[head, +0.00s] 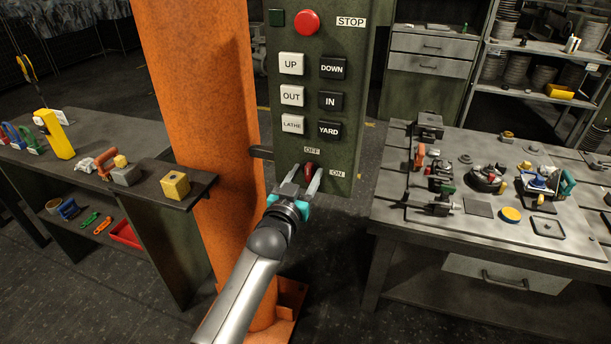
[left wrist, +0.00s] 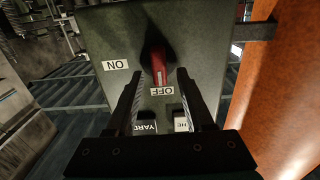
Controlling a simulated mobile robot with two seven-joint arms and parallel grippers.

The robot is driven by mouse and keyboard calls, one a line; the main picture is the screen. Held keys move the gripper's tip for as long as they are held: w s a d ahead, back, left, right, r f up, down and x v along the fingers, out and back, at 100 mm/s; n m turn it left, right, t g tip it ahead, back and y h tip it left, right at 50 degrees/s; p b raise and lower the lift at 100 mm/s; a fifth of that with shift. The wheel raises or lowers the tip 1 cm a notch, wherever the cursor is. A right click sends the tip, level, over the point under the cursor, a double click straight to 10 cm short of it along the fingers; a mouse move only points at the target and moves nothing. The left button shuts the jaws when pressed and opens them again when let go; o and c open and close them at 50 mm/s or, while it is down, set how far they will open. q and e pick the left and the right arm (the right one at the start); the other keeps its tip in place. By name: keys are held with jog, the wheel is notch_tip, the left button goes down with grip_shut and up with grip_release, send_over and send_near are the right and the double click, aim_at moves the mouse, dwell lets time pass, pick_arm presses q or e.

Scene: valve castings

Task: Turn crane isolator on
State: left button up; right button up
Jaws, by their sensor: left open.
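The crane isolator is a red handle (head: 309,171) low on the green control panel (head: 350,100). The OFF label (head: 312,150) is above it and the ON label (head: 337,173) is to its right. In the left wrist view, which is upside down, the red handle (left wrist: 159,68) points at the OFF label (left wrist: 162,91). My left gripper (head: 304,177) is open at the handle, with one finger on each side of it; it also shows in the left wrist view (left wrist: 158,78). I cannot tell whether either finger touches it. My right gripper is out of view.
The panel has a red stop button (head: 307,22) and several labelled push buttons above the isolator. An orange column (head: 195,90) stands just left. A workbench (head: 400,215) with valve parts is at right, and a dark bench (head: 130,150) with tools at left.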

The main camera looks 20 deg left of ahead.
pick_arm(q)
grip_shut()
dwell(0.3)
dwell(0.3)
